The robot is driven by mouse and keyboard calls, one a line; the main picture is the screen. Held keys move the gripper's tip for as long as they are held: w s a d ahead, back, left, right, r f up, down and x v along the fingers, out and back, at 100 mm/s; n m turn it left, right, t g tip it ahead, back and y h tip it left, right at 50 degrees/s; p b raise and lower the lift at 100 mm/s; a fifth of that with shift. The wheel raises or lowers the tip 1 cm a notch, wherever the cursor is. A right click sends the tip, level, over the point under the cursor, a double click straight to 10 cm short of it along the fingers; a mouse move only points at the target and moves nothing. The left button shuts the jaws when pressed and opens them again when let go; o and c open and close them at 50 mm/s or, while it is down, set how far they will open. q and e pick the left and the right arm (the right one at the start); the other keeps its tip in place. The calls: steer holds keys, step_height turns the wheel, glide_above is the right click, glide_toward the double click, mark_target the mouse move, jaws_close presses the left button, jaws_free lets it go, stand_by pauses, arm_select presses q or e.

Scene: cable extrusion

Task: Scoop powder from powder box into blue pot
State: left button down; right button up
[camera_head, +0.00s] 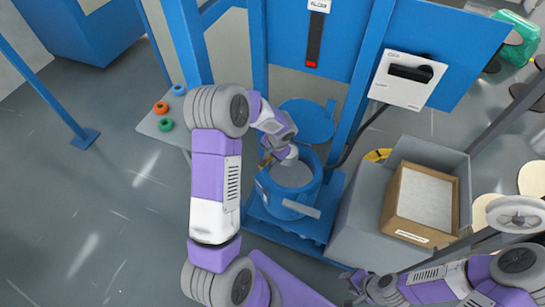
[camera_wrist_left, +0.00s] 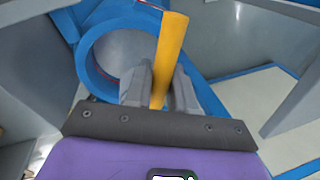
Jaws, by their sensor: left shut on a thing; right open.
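The blue pot (camera_head: 312,203) stands open in a blue frame at the centre of the head view; its inside looks grey. Its blue rim (camera_wrist_left: 92,72) shows in the left wrist view. The powder box (camera_head: 388,207) is an open cardboard box with pale powder (camera_head: 425,198), to the right of the pot. My left gripper (camera_head: 268,160) is at the pot's upper left rim. My right gripper (camera_head: 354,279) is open and empty, low in the head view.
A grey bin (camera_head: 355,232) holds the cardboard box. A round blue lid (camera_head: 308,118) stands open behind the pot. Blue posts (camera_head: 362,75) and a white control box (camera_head: 408,80) rise behind. Orange and green knobs (camera_head: 165,124) sit on a small shelf at left.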

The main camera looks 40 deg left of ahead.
arm_select(q)
steer(key=w+d+f+m+g+y+b, duration=0.1)
steer(key=w+d+g+y+b, duration=0.7)
steer(key=d+y+b, duration=0.2)
steer(key=shift+w+d+f+y, duration=0.2)
steer(key=shift+d+y, duration=0.1)
steer(key=shift+y, duration=0.4)
stand_by(0.7)
steer(key=shift+r, duration=0.1)
stand_by(0.7)
